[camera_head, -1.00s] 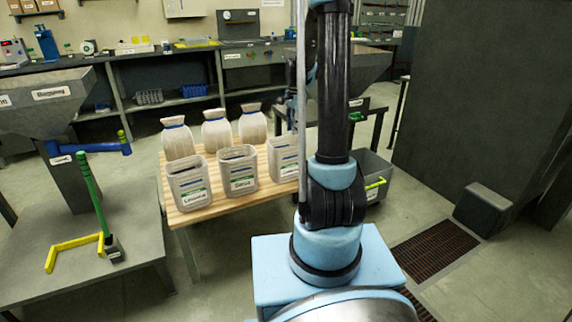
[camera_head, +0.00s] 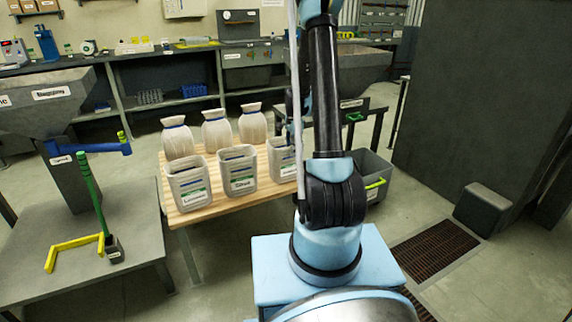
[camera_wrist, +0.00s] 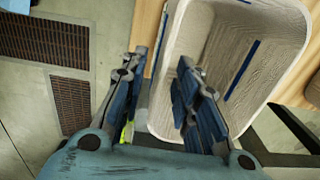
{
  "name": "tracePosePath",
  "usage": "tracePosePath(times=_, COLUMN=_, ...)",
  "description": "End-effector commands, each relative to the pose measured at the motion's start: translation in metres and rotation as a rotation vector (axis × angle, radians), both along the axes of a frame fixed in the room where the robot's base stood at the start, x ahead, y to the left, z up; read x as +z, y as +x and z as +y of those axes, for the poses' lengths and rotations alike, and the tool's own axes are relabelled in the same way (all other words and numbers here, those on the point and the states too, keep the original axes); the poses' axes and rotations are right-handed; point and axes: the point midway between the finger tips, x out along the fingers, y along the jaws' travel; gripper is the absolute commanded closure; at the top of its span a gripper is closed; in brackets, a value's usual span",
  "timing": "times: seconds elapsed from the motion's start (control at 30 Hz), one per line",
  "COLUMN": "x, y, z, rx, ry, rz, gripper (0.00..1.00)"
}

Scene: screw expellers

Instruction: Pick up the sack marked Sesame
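Three pale sacks with blue bands stand upright at the back of a wooden table in the head view: a left sack (camera_head: 177,138), a middle sack (camera_head: 216,130) and a right sack (camera_head: 252,124). I see no readable name on any of them, so I cannot tell which is Sesame. My gripper (camera_wrist: 161,57) is open in the wrist view, with its two blue fingers apart and nothing visibly held. One finger overlaps the opening of a pale bin (camera_wrist: 285,75); the other is beside its rim. In the head view my arm hides most of the gripper.
Labelled bins stand along the front of the wooden table (camera_head: 205,210): a left bin (camera_head: 188,183), a middle bin (camera_head: 238,172) and a right bin (camera_head: 283,160), partly behind my arm. A grey crate (camera_head: 372,168) is right of the table. A metal hopper (camera_head: 45,100) stands left.

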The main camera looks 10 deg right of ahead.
Motion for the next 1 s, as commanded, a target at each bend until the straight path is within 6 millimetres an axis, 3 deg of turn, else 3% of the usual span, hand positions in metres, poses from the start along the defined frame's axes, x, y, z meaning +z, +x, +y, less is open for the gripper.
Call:
tracePosePath(times=0.1, x=-0.013, y=0.001, z=0.0, rx=0.0, ry=0.0, rz=0.0, gripper=0.72)
tracePosePath(times=0.37, x=-0.024, y=0.001, z=0.001, rx=0.0, ry=0.0, rz=0.0, gripper=0.72)
tracePosePath(times=0.73, x=-0.064, y=0.0, z=0.006, rx=0.001, ry=0.0, rz=0.0, gripper=0.72)
tracePosePath(times=1.0, x=-0.073, y=0.0, z=0.006, rx=0.0, ry=0.0, rz=0.0, gripper=0.72)
